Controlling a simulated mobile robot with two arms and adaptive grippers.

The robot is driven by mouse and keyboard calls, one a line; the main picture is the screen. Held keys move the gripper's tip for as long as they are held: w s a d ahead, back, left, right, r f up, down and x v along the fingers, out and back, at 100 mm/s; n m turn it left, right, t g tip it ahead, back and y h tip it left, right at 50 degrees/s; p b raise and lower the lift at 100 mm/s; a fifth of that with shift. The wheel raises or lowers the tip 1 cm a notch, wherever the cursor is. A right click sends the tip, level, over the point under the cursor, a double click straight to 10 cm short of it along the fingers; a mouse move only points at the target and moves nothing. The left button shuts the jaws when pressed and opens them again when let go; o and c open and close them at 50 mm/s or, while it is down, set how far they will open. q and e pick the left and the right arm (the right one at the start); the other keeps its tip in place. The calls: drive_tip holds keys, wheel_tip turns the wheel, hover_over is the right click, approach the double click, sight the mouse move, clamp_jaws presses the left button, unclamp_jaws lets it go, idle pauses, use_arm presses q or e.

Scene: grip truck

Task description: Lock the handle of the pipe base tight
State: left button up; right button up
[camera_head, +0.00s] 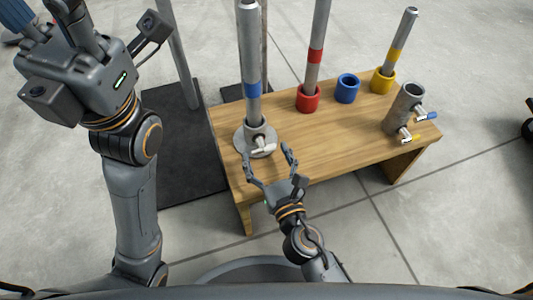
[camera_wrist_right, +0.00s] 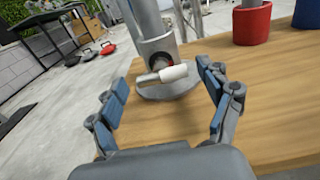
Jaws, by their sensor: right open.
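The pipe base (camera_head: 243,138) is a round grey metal flange with a short collar at the left end of the wooden table. A grey pipe with a blue band (camera_head: 251,70) stands upright in it. A white-tipped handle (camera_head: 264,149) sticks out from the collar's front; it also shows in the right wrist view (camera_wrist_right: 172,73). My right gripper (camera_head: 268,152) is open, with its fingers spread on either side of the handle and a little short of it, holding nothing. My left gripper (camera_head: 60,20) is raised at the upper left, its fingertips cut off or unclear.
The wooden table (camera_head: 330,146) also bears a red socket (camera_head: 308,102) with a red-banded pipe, an empty blue socket (camera_head: 347,88), a yellow socket (camera_head: 383,82) with a pipe, and a grey cylinder (camera_head: 402,108) with blue and yellow handles. A dark mat (camera_head: 180,150) lies left.

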drive_tip(key=c, duration=1.2)
drive_tip(key=shift+o, duration=0.2)
drive_tip(key=shift+d+m+b, duration=0.15)
drive_tip(key=shift+m+b, duration=0.25)
drive_tip(key=shift+m, duration=3)
drive_tip(key=o, duration=1.2)
drive_tip(key=shift+c, duration=0.2)
